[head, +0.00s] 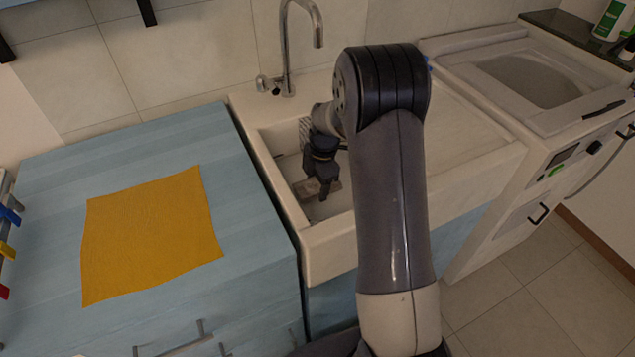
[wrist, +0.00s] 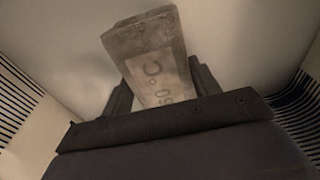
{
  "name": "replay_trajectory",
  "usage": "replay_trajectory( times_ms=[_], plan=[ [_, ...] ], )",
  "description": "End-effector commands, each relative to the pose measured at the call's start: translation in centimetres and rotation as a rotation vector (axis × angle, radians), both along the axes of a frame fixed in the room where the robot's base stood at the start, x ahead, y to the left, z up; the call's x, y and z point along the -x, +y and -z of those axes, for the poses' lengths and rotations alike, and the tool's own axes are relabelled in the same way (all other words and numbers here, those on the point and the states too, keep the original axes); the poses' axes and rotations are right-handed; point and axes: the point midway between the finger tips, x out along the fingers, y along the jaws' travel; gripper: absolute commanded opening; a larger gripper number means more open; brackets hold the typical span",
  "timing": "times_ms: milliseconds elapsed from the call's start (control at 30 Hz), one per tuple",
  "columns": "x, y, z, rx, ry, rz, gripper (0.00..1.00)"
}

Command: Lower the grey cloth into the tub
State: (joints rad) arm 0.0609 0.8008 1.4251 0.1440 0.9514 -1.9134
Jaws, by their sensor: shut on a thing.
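My gripper (head: 318,186) points down inside the pale tub (head: 332,243), the stone-coloured sink basin below the tap. It is shut on the grey cloth, which looks like a small, stiff folded block (wrist: 137,36) in the wrist view. A pale label with "60 °C" faces the camera between the two fingers (wrist: 161,88). In the head view only a bit of the cloth (head: 334,186) shows at the fingertips, low in the tub. I cannot tell whether it touches the tub floor. My arm hides the tub's right part.
A yellow cloth (head: 150,235) lies flat on the blue counter (head: 60,170) at left. The tap (head: 284,50) rises behind the tub. Ribbed walls (wrist: 20,105) flank the gripper in the wrist view. A white appliance (head: 530,80) stands at right.

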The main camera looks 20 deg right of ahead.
Motion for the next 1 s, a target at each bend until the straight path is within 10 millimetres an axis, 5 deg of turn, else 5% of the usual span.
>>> replay_trajectory(
  times_ms=[267,300,567,833,1000],
  plan=[
    [0.0,0.0,0.1,0.000,0.000,0.000,0.29],
    [0.0,0.0,0.1,0.000,0.000,0.000,0.60],
    [0.0,0.0,0.1,0.000,0.000,0.000,0.81],
    [0.0,0.0,0.0,0.000,0.000,0.000,0.83],
    [-0.1,-0.2,-1.8,0.000,-0.004,0.000,0.83]
  ],
)
